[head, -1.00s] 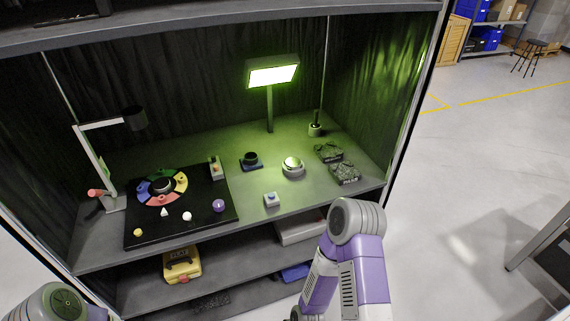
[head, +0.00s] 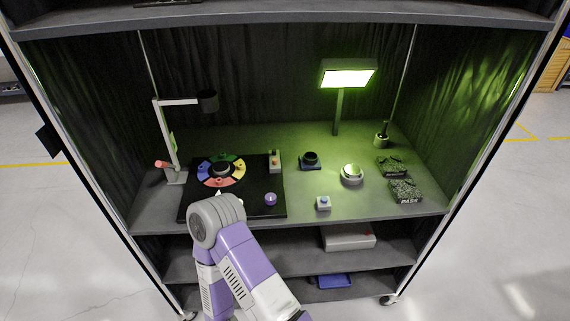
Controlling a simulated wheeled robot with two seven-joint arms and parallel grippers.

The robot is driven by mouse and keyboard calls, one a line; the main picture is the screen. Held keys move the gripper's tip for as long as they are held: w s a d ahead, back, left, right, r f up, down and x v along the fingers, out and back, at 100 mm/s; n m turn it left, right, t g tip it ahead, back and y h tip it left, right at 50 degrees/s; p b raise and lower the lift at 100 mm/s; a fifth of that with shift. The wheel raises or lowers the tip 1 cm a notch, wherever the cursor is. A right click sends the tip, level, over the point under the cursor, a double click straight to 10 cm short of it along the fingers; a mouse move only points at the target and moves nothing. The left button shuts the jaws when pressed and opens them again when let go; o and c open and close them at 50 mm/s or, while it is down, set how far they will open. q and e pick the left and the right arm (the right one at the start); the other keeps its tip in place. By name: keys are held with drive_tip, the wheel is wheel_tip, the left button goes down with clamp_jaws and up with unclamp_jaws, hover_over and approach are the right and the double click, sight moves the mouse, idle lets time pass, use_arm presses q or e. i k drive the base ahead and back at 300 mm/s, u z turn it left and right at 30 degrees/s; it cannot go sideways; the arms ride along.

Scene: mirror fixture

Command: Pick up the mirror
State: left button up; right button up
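A round, shiny silver piece with a pale rim (head: 352,174) lies on the cabinet's middle shelf, right of centre and below the lit lamp. It may be the mirror, but it is too small to be sure. A purple and grey link of one of my arms rises from the bottom, left of centre, in front of the shelf's front edge. It is well left of the silver piece and apart from it. Neither gripper shows in the head view.
A lit panel lamp (head: 347,77) stands behind. A black board (head: 246,205) with a coloured ring (head: 221,170) is at left, beside a desk-lamp-like arm (head: 180,102).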

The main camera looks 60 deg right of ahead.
sight(353, 170)
drive_tip(key=u, duration=0.3)
drive_tip(key=k, duration=1.1)
drive_tip(key=z, duration=1.15)
